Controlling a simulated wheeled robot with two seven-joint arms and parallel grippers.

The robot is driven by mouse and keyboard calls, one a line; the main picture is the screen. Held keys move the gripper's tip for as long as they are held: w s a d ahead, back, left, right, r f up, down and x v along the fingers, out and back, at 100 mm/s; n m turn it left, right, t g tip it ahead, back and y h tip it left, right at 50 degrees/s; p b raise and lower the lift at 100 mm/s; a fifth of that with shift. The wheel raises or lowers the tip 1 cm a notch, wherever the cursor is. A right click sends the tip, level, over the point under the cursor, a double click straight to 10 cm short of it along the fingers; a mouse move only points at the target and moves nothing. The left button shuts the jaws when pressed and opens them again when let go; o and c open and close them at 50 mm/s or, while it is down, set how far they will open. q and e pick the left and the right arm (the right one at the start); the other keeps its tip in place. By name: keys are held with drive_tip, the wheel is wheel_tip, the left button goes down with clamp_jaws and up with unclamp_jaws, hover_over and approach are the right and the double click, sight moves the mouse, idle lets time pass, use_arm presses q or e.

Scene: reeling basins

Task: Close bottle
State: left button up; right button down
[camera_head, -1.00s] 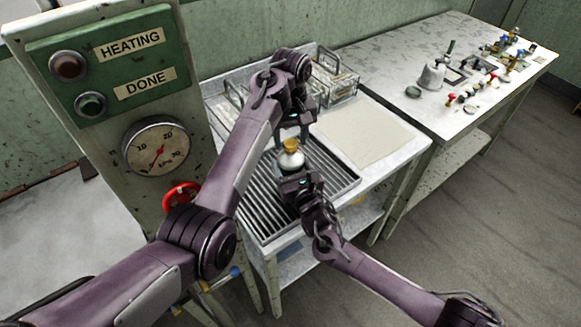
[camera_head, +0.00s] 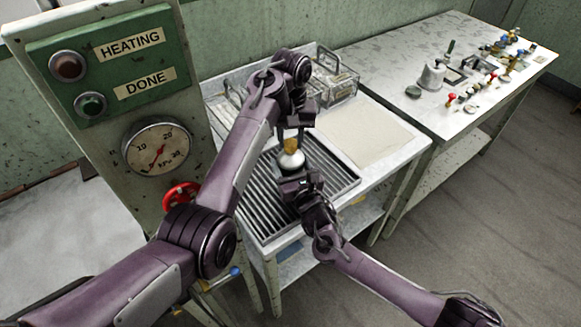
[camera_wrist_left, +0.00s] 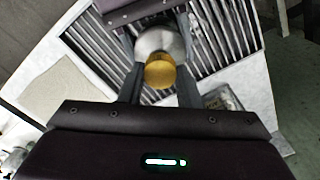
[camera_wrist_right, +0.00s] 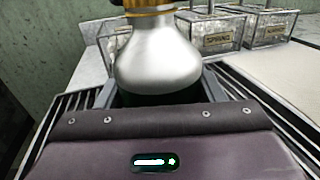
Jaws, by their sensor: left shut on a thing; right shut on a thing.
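The bottle (camera_head: 291,160) has a silvery white, rounded shoulder and stands upright over the slatted rack. Its yellow-gold cap (camera_head: 291,145) sits at the top of the neck; I cannot tell how tightly it is seated. My right gripper (camera_head: 297,174) is shut on the bottle's body from the front, hiding the lower part. In the right wrist view the bottle (camera_wrist_right: 158,60) stands between the fingers, its cap cut off by the top edge. My left gripper (camera_head: 291,137) is shut on the cap from above. The left wrist view shows the cap (camera_wrist_left: 159,73) between its fingers.
The slatted rack (camera_head: 262,212) lies beneath the bottle. A pale flat board (camera_head: 362,132) is to its right, and labelled clear bins (camera_wrist_right: 216,34) stand behind. A gauge panel (camera_head: 157,147) rises at the left. The side table (camera_head: 395,63) holds several small items.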

use_arm(q)
drive_tip(key=o, duration=1.1)
drive_tip(key=shift+r, duration=2.3)
drive_tip(key=shift+c, duration=0.4)
drive_tip(key=n, duration=0.1)
drive_tip(key=r+n, duration=0.1)
drive_tip(key=n, duration=0.1)
drive_tip(key=shift+w+r, duration=0.1)
drive_tip(key=shift+r, duration=0.15)
drive_tip(key=r+n, duration=0.1)
drive_tip(key=n, duration=0.1)
drive_tip(key=r+n, duration=0.1)
drive_tip(key=n, duration=0.1)
drive_tip(key=shift+n, duration=0.4)
drive_tip(key=shift+f, duration=0.15)
